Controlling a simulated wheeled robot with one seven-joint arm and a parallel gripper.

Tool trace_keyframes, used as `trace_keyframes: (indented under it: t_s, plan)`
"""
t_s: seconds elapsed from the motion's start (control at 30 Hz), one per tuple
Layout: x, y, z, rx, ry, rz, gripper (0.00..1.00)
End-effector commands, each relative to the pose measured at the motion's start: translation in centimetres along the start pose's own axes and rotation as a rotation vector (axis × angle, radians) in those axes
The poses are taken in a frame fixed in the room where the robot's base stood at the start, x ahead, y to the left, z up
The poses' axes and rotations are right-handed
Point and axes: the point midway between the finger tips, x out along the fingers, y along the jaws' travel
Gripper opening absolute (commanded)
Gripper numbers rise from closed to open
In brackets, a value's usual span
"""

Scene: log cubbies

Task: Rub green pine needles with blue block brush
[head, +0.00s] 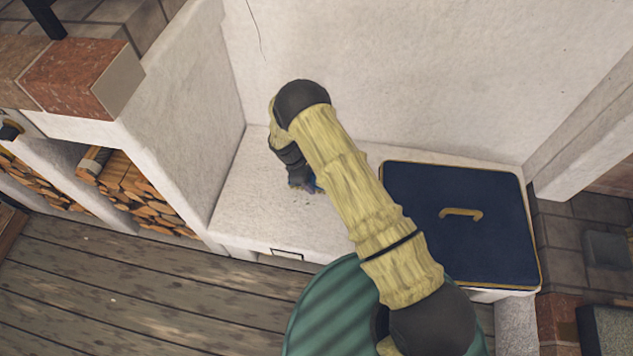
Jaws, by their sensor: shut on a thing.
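My gripper (302,184) points down low over the white ledge (245,205), near its middle. It is shut on the blue block brush (315,186), of which only a small blue patch shows beside the dark fingers. The rest of the brush is hidden by the gripper and my arm. I cannot make out any green pine needles; the part of the ledge under and behind my arm is hidden. Whether the brush touches the ledge cannot be told.
A dark blue panel (460,245) with a brass handle lies on the ledge's right part. White walls (430,70) bound the ledge at the back and left. Firewood (140,200) fills cubbies at left. A green ribbed round object (330,310) stands in front, above the plank floor (150,290).

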Motion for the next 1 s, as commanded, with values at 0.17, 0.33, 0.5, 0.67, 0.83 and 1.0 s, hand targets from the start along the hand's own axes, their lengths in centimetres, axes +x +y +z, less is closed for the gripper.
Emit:
trace_keyframes:
  t_s: [0.17,0.33,0.5,0.67,0.83,1.0]
  plan:
    - [0.0,-0.1,-0.2,0.0,0.001,-0.001,0.25]
    - [0.0,-0.1,-0.3,0.0,0.002,-0.001,0.25]
    - [-0.2,0.0,-1.1,0.0,0.003,0.0,0.25]
    - [-0.6,0.0,-2.1,0.0,0.003,0.0,0.25]
    - [-1.0,-0.1,-3.1,-0.001,0.003,0.0,0.25]
    - [-1.4,0.0,-4.0,0.0,0.003,0.0,0.25]
